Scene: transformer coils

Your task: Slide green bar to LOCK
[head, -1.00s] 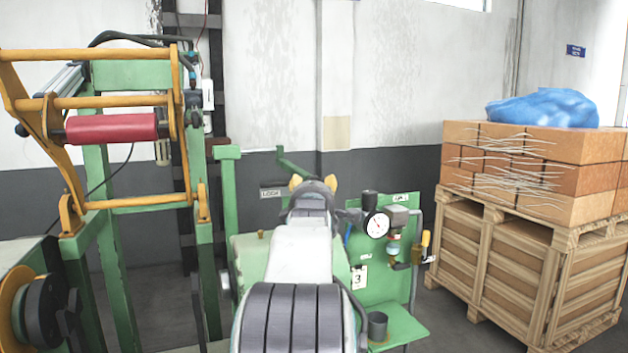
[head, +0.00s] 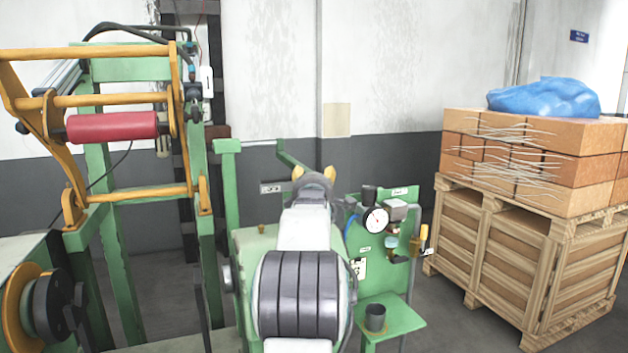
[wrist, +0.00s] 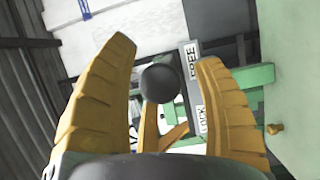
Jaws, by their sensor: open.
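A green bar (head: 293,158) slants down to the right behind my gripper in the head view; its lower end is hidden. A dark plate with white labels (head: 270,188) is left of the gripper. In the wrist view the labels read FREE (wrist: 192,60) and LOCK (wrist: 203,120). A round black knob (wrist: 160,83) shows between my fingers there; I cannot tell whether it joins the bar. My gripper (head: 314,173) has yellow fingers, which also show in the wrist view (wrist: 166,55). They are apart, with nothing visibly clamped.
A green machine panel with a pressure gauge (head: 375,220) and a small shelf holding a dark cup (head: 375,318) is to the right. A yellow frame with a red roller (head: 112,127) is at the left. A wooden crate (head: 520,255) with bricks stands at the far right.

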